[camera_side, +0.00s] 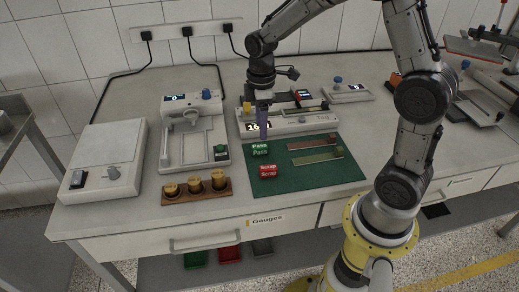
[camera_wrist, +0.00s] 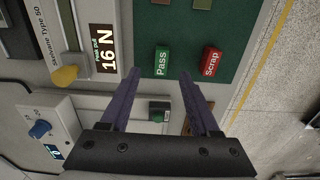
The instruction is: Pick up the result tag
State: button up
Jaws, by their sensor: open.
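Two small block tags lie on the green mat (camera_side: 315,180). The green tag marked "Pass" (camera_side: 260,150) is at the mat's left edge, and the red tag marked "Scrap" (camera_side: 268,171) lies just in front of it. My gripper (camera_side: 262,136) points down close behind and above the green tag. In the wrist view my gripper (camera_wrist: 158,74) is open and empty, with its purple fingers apart. There the green tag (camera_wrist: 162,61) shows just beyond the fingertips, roughly between them, and the red tag (camera_wrist: 211,61) is to the right. Exact height above the tags is unclear.
A tester with a display reading "16 N" (camera_wrist: 103,48) stands behind the mat. Two flat strips (camera_side: 316,149) lie on the mat's right. A wooden block with brass weights (camera_side: 197,190) and a grey instrument (camera_side: 193,140) are to the left. The mat's front is clear.

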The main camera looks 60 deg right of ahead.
aim_at(262, 145)
jog(key=shift+s+f, duration=0.2)
jog(key=shift+f, duration=3.25)
grip_shut()
